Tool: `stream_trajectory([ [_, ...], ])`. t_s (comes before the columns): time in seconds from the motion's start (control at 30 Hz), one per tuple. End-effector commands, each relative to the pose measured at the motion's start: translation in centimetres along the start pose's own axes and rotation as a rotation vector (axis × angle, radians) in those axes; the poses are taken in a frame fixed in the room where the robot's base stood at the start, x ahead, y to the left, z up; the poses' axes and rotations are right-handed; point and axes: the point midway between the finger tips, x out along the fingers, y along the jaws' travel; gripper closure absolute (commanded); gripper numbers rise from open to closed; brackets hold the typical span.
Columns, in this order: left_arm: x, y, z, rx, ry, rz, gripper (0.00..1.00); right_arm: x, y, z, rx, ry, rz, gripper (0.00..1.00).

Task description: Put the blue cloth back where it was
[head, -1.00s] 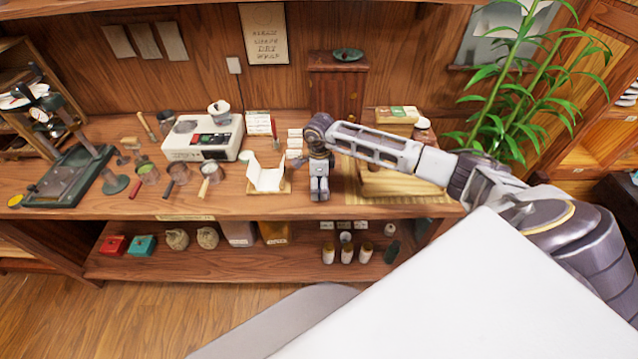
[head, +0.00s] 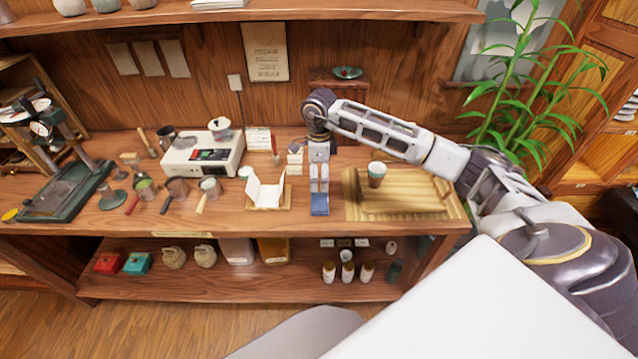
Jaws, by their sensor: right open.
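A small blue piece (head: 320,204), which looks like the folded blue cloth, shows at the front of the wooden counter, left of the slatted tray. My right gripper (head: 319,186) points down right over it, with its fingers apart. The fingers hide the cloth's back part, and I cannot tell whether they touch it. My left gripper is not in view.
The slatted tray (head: 400,210) carries a cup (head: 376,174), right of my gripper. A small stand with white paper (head: 266,193) is close on the left. Handled cups, a white machine (head: 202,156) and a dark press (head: 66,192) stand farther left.

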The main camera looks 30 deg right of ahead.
Motion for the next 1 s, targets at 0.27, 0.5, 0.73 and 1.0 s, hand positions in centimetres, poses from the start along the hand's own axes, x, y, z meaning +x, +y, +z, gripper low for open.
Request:
stream_trajectory([
  [0.27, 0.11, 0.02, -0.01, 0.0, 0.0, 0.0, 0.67, -0.8, -0.03, -0.01, 0.001, -0.001, -0.001, 0.0],
  [0.5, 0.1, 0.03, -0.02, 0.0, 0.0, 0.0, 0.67, -0.78, -0.03, -0.01, 0.0, -0.001, -0.001, 0.0],
  [0.73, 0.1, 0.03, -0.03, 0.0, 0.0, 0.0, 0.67, -0.76, -0.02, -0.01, 0.0, -0.001, -0.001, 0.0],
  [1.0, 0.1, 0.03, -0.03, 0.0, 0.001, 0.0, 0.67, -0.54, 0.34, 0.59, -0.005, -0.02, 0.006, 0.0],
])
